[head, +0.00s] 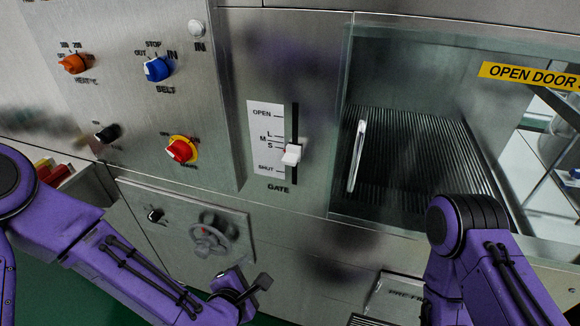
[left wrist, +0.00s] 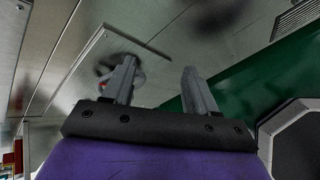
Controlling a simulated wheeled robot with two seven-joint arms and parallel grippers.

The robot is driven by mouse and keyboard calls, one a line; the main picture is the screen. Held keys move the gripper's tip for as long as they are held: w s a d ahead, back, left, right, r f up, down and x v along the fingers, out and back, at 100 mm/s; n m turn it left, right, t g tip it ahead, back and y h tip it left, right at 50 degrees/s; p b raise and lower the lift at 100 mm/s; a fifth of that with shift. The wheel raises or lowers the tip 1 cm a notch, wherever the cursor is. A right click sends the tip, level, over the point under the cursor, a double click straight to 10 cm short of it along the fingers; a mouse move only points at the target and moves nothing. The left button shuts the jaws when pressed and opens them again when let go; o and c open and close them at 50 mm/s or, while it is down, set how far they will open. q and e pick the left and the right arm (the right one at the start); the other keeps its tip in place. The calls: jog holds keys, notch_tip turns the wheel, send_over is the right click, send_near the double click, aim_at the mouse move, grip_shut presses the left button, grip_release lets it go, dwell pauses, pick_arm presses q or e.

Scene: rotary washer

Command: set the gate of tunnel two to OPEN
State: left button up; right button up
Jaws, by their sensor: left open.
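The gate slider's white knob (head: 292,154) sits in a dark vertical slot (head: 294,118) on the steel panel. The scale plate (head: 265,140) is left of the slot, with the word GATE below. No tunnel number is readable here. My left gripper (head: 249,284) is low in the head view, below the slider and apart from it. It is open and empty; its two fingers (left wrist: 160,88) stand apart in the left wrist view. My right arm enters at lower right, but its gripper is out of view.
A handwheel (head: 211,234) is close by my left gripper and also shows in the left wrist view (left wrist: 122,70). Orange (head: 74,63), blue (head: 157,68) and red (head: 181,150) knobs are left of the slider. A glass door (head: 420,80) with a vertical handle (head: 356,156) is on its right.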

pick_arm(q)
jog(key=w+d+r+n+t+h, duration=0.1)
jog(key=d+r+n+t, duration=0.1)
jog(key=r, duration=0.3)
jog(key=w+d+r+n+t, duration=0.1)
jog(key=w+d+r+n, duration=0.15)
jog(key=r, duration=0.25)
jog(key=n+t+h+b, duration=0.1)
jog(key=n+t+h, duration=0.15)
jog(key=n, duration=0.35)
send_near(288, 162)
jog(key=shift+m+t, duration=0.25)
jog(key=shift+t, duration=0.1)
jog(key=p+x, duration=0.1)
jog(key=x, duration=0.2)
jog(key=p+x, duration=0.1)
jog(key=x, duration=0.3)
jog(key=p+x, duration=0.1)
jog(key=x, duration=0.3)
jog(key=shift+d+f+p, duration=0.1)
jog(key=shift+f+p, duration=0.2)
jog(key=shift+p, duration=0.1)
pick_arm(e)
jog(key=shift+s+r, duration=0.1)
jog(key=shift+r, duration=0.75)
